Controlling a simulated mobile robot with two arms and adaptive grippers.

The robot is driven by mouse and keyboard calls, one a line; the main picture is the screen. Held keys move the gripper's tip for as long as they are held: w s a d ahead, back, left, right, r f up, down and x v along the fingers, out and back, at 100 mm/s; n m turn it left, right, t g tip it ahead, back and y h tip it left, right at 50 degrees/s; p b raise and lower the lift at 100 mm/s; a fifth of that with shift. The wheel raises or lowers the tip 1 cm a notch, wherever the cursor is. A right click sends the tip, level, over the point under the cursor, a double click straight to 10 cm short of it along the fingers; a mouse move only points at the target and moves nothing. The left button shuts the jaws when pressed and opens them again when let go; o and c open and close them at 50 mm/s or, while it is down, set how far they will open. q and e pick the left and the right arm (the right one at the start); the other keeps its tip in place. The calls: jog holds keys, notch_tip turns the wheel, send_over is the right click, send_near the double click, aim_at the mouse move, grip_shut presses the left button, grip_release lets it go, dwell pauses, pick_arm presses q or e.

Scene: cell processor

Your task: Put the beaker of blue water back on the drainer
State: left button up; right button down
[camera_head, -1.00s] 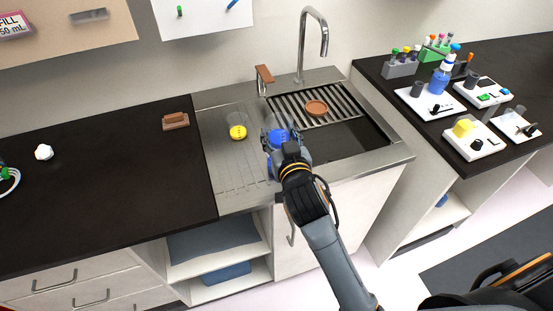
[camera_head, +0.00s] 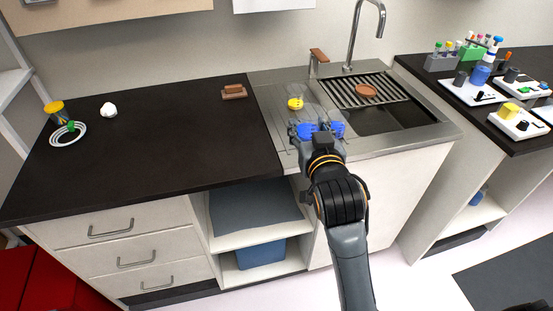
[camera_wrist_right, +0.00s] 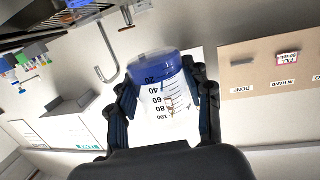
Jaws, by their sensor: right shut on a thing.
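My right gripper (camera_head: 318,130) is shut on a clear beaker of blue water (camera_head: 308,131), in front of the yellow beaker in the head view. In the right wrist view the beaker (camera_wrist_right: 170,105) sits between both fingers, with printed volume marks and the blue water at the picture's top. The drainer (camera_head: 267,97) is the grooved steel surface left of the sink basin. The held beaker is over its front right part; I cannot tell whether its base touches. My left gripper is not in view.
A beaker with yellow liquid (camera_head: 295,103) stands on the drainer close behind the held one. The sink basin (camera_head: 388,119) with a slatted rack (camera_head: 392,88) lies to the right. The tap (camera_head: 357,40) rises behind. The dark counter (camera_head: 180,140) is mostly clear.

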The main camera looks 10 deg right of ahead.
jog(key=w+f, duration=0.3)
jog(key=w, duration=0.1)
jog(key=w+d+f, duration=0.1)
jog(key=w+f, duration=0.2)
jog(key=w, duration=0.2)
jog(key=w+f, duration=0.3)
jog(key=w, duration=0.1)
jog(key=shift+w+d+f+p, duration=0.3)
jog(key=shift+w+f+p, duration=0.05)
jog(key=shift+w+p, duration=0.05)
jog(key=f, duration=0.3)
jog(key=shift+w, duration=0.2)
jog(key=shift+f, duration=0.45)
jog(key=c, duration=0.6)
grip_release()
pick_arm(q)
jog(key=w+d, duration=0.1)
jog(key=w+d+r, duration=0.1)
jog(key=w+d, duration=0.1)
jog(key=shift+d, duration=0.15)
